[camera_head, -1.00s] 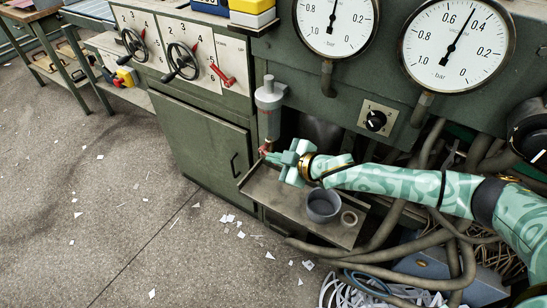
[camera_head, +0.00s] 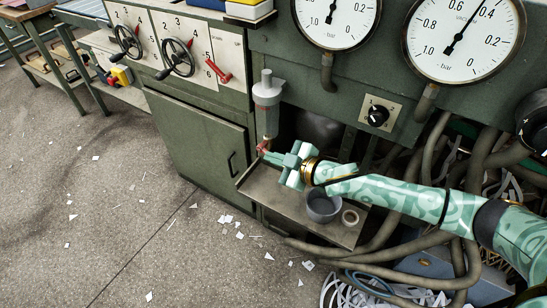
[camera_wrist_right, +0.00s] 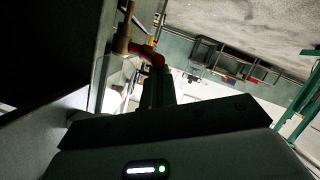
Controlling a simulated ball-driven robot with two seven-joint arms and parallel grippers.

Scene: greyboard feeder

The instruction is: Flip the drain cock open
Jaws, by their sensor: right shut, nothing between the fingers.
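The drain cock (camera_head: 264,146) is a small red-handled fitting below a grey cylindrical filter bowl (camera_head: 267,94) on the front of the green machine. In the right wrist view its red handle (camera_wrist_right: 150,56) bends away from a brass pipe (camera_wrist_right: 124,28). My right gripper (camera_head: 270,156) is shut, with its fingertips right by the red handle and nothing between them. In the right wrist view the dark fingers (camera_wrist_right: 158,84) end close to the handle; I cannot tell whether they touch it. My left gripper is not in view.
A metal shelf (camera_head: 258,190) below the cock holds a grey cup (camera_head: 322,207) and a ring of tape (camera_head: 350,217). Thick hoses (camera_head: 400,255) run at the right. Pressure gauges (camera_head: 464,40) and a black knob (camera_head: 377,116) are above. The floor at left has paper scraps.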

